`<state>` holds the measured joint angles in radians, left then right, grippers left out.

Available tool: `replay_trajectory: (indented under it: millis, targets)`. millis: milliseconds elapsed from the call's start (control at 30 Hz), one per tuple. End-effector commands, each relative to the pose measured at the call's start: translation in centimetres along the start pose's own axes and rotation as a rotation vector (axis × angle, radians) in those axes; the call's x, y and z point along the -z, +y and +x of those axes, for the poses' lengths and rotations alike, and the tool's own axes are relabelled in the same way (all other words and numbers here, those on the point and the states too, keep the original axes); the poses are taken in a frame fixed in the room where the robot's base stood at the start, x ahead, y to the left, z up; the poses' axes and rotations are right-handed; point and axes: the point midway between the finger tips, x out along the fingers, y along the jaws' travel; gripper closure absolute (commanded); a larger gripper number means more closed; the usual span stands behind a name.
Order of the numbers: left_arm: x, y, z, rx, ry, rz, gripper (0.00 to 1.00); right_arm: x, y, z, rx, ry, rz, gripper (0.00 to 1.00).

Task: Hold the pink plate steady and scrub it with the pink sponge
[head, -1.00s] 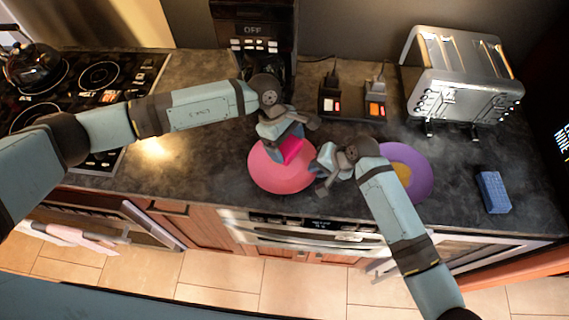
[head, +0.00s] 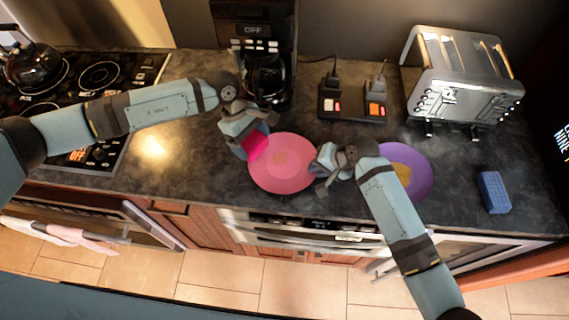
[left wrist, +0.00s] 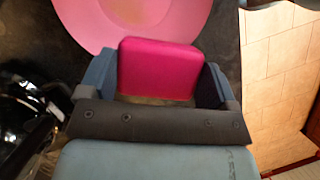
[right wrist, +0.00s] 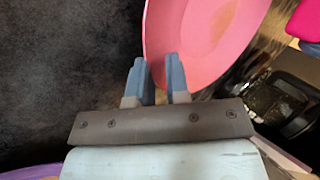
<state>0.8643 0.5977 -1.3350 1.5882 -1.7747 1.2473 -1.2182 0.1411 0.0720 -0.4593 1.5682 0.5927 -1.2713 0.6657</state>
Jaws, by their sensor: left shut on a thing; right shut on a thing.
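The pink plate (head: 290,181) lies on the dark counter in front of the coffee maker, with a faint brownish patch near its middle. My right gripper (head: 323,172) is shut on the plate's right rim, and the plate's edge shows between its fingers in the right wrist view (right wrist: 205,40). My left gripper (head: 246,138) is shut on the magenta-pink sponge (head: 256,147) at the plate's upper left edge. In the left wrist view the sponge (left wrist: 158,68) sits between both fingers, with the plate (left wrist: 150,14) beyond it. I cannot tell whether the sponge touches the plate.
A purple plate (head: 421,178) with a yellow middle lies right of my right gripper, partly hidden by my arm. A blue sponge (head: 493,192) lies farther right. The coffee maker (head: 262,50), switch boxes (head: 352,106) and toaster (head: 465,75) stand behind. The stove (head: 85,90) is at left.

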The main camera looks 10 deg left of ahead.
Motion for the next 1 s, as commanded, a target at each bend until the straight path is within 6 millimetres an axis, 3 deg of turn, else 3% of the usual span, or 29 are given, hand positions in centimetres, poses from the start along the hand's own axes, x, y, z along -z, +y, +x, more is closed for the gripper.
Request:
replay_trajectory:
  millis: [467,1000]
  targets:
    - [-0.1,0.1,0.1,0.0,0.0,0.001,0.66,-0.1,0.2,0.2,-0.004,-0.004,0.001,1.0]
    - [-4.1,2.9,1.7,-0.001,-0.001,0.002,0.66,-0.1,0.2,0.2,-0.004,-0.004,0.001,1.0]
